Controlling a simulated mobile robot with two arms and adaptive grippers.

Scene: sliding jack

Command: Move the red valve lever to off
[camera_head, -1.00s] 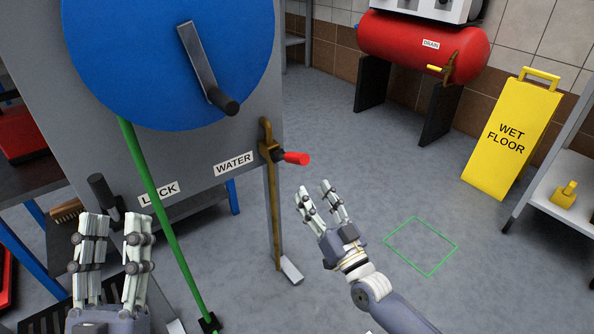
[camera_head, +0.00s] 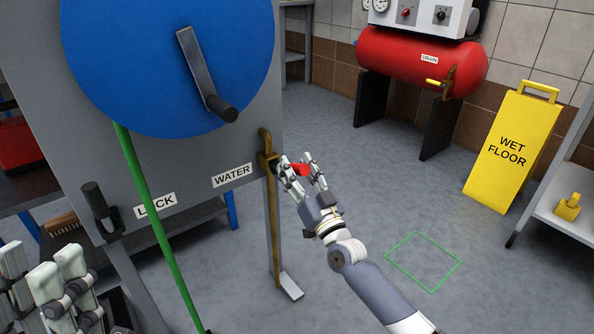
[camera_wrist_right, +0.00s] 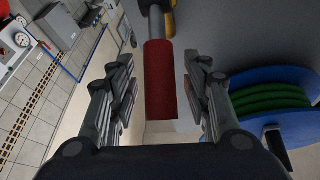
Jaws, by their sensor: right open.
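The red valve lever (camera_head: 299,169) sticks out to the right from a brass valve (camera_head: 265,158) beside the WATER label (camera_head: 233,175) on the grey panel. My right gripper (camera_head: 296,160) is open, with its fingers on either side of the lever and partly hiding it. In the right wrist view the red lever grip (camera_wrist_right: 160,80) lies between the two spread fingers, with a gap on each side. My left gripper (camera_head: 45,275) is at the lower left, cut by the frame edge. Its fingers stand apart and hold nothing visible.
A blue wheel (camera_head: 150,60) with a crank handle is above the valve. A green hose (camera_head: 155,210) and a black LOCK lever (camera_head: 100,205) are at the left. A red tank (camera_head: 410,62) and a yellow wet-floor sign (camera_head: 512,150) stand right. A green square (camera_head: 422,260) marks clear floor.

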